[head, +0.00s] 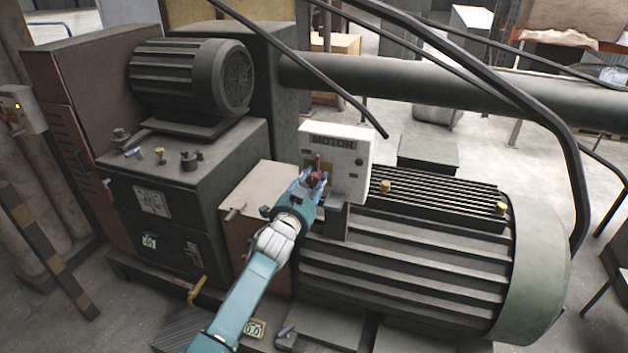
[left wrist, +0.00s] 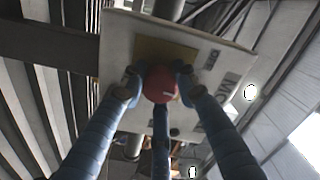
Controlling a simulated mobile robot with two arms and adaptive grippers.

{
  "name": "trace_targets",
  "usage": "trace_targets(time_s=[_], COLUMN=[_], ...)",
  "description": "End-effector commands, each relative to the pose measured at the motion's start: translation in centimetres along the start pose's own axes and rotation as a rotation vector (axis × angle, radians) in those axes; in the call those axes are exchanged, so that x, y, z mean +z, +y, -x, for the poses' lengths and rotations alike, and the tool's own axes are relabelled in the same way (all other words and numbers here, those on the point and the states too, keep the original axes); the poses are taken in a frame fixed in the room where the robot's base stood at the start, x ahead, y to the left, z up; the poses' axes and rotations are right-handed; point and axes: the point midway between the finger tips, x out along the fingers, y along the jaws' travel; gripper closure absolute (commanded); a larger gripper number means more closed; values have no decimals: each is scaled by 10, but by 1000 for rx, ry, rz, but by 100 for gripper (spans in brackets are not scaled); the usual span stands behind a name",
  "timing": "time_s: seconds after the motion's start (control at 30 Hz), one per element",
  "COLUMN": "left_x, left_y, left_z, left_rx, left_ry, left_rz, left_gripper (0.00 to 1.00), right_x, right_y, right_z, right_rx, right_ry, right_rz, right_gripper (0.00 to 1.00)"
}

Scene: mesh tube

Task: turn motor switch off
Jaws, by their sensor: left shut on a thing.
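The motor switch is a red knob (head: 316,173) on the front of a white box (head: 345,150) labelled MOTOR. In the left wrist view the red knob (left wrist: 161,85) sits in front of a yellowish plate on the white panel (left wrist: 117,60). My left gripper (head: 313,180) is at the knob, with its blue fingers (left wrist: 158,88) closed around it from both sides and a third finger below. The fingers partly cover the knob in the head view. My right gripper is not in view.
A large ribbed motor (head: 420,262) lies right of and below the box. A smaller motor (head: 175,75) sits on a dark cabinet (head: 165,205) at the left. Black bent bars (head: 560,130) cross the upper right. Open floor shows at the back right.

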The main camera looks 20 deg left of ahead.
Motion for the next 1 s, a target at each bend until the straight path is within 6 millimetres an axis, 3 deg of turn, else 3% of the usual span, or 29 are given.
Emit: trace_targets(time_s=[0.3, 0.77, 0.8, 0.9, 1.0], left_x=[2, 2, 3, 2, 2], left_y=[0, 1, 1, 1, 0], left_z=[0, 0, 0, 0, 0], left_rx=[0, 1, 1, 1, 1], left_ry=[-4, -5, -5, -4, -3], left_rz=[96, 111, 111, 110, 109], left_gripper=[96, 96, 68, 51, 51], right_x=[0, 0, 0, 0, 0], right_y=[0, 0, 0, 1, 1], right_z=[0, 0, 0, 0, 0], right_rx=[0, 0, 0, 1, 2], right_ry=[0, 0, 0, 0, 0], right_rz=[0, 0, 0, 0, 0], right_gripper=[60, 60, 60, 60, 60])
